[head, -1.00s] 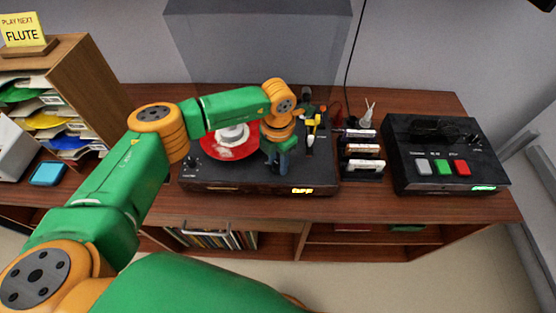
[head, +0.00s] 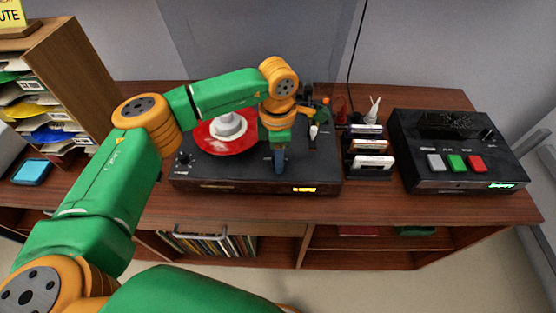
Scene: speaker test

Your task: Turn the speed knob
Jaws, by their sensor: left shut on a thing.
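The turntable (head: 215,178) is a black deck on the wooden cabinet, with a red record (head: 212,146) around a white centre piece. My left gripper (head: 280,168) points down at the deck's front right and is shut on the speed knob, which its fingers hide. A small dark knob (head: 184,158) is free at the deck's front left. A yellow lit display (head: 303,190) is on the front edge, right of the gripper; its digits are too small to read. My right gripper is out of view.
The tonearm (head: 315,130) is just behind and right of my gripper. A rack of cassettes (head: 372,163) and a black deck with grey, green and red buttons (head: 420,183) stand to the right. A paper sorter (head: 75,70) and a blue pad (head: 32,172) are at left.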

